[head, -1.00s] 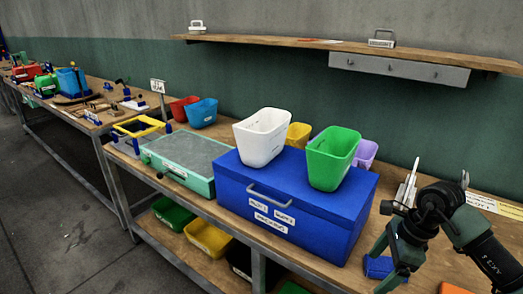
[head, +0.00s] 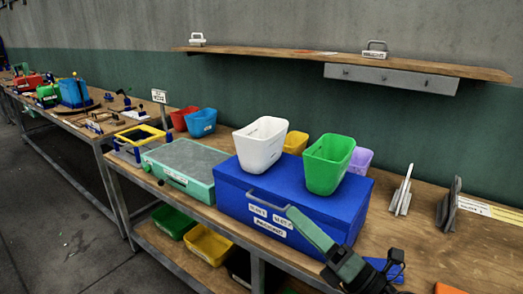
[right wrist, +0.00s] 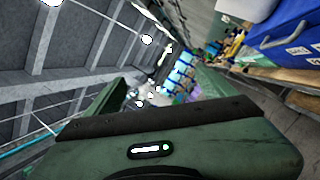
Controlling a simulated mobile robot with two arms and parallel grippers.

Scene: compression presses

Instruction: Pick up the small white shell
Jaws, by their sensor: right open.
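No thing is plainly recognisable as a small white shell. The white pieces in the head view are an open white bin (head: 259,146) on the blue box (head: 330,211) and a small white handled piece (head: 197,41) at the left end of the wall shelf; I cannot tell if either is the shell. My right gripper (head: 298,219) is open, in front of the blue box near its handle and labels, below the bins. Its green body fills the lower right wrist view, where I see nothing between the jaws. My left gripper is out of view.
A green bin (head: 327,165) stands beside the white one. A flat green-edged case (head: 186,162) lies left of the blue box. Thin upright grey pieces (head: 402,192) stand to the right. The wall shelf (head: 290,55) overhangs the back.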

